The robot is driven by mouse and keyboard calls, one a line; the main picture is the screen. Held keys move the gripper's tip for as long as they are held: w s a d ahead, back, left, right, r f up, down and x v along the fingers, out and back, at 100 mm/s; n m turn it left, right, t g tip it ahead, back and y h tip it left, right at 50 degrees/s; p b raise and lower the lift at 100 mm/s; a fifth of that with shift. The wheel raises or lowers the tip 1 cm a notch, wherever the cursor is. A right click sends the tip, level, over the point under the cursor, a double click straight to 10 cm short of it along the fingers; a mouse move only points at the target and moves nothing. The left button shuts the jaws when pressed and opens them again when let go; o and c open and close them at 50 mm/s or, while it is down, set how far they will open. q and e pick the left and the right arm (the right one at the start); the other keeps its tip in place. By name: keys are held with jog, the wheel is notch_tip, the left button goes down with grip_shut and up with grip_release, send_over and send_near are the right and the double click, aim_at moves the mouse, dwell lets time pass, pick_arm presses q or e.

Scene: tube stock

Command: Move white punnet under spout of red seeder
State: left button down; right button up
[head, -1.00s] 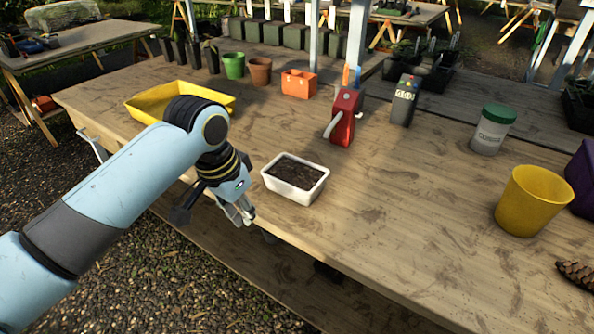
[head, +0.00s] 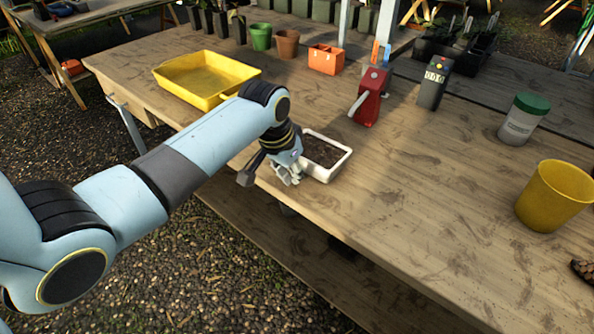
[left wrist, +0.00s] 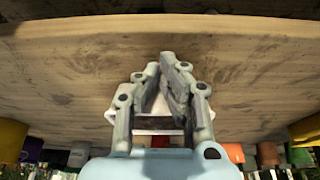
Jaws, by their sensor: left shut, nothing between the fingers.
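The white punnet (head: 337,170), filled with dark soil, sits upright on the wooden bench near its front edge. The red seeder (head: 370,97) stands behind it and to the right, with a pale lever-like part on its left side; I cannot make out its spout. The punnet is apart from the seeder. My left gripper (head: 295,181) is shut and empty at the punnet's near left side, covering part of its wall; I cannot tell whether they touch. In the left wrist view its fingers (left wrist: 168,60) meet at the tips, hiding most of the punnet (left wrist: 110,117).
A dark device with a display (head: 434,82) stands right of the seeder. A yellow tray (head: 205,97), an orange carrier (head: 325,60), a green-lidded jar (head: 522,120) and a yellow pot (head: 553,197) are also on the bench. The bench right of the punnet is clear.

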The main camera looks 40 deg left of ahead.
aim_at(332, 143)
pick_arm(q)
jog(key=shift+w+d, duration=0.1)
jog(key=shift+w, duration=0.6)
pick_arm(e)
jog(key=shift+s, duration=0.4)
pick_arm(q)
jog(key=shift+w, duration=0.1)
pick_arm(e)
jog(key=shift+f, duration=0.1)
pick_arm(q)
jog(key=w+b, duration=0.2)
jog(key=w, duration=0.2)
jog(key=w+d+b, duration=0.1)
jog(key=w, duration=0.3)
jog(key=w+b, duration=0.2)
jog(key=w, duration=0.2)
jog(key=shift+w+d+f+b, duration=0.1)
jog(key=shift+d+f+b, duration=0.15)
jog(key=shift+d+b, duration=0.05)
jog(key=shift+w+r, duration=0.2)
jog(key=shift+w, duration=0.05)
pick_arm(e)
jog(key=f, duration=0.5)
jog(key=shift+s+a+f, duration=0.15)
jog(key=shift+s+f, duration=0.05)
jog(key=shift+f, duration=0.05)
pick_arm(q)
jog(key=shift+s, duration=0.1)
pick_arm(e)
jog(key=shift+r, duration=0.1)
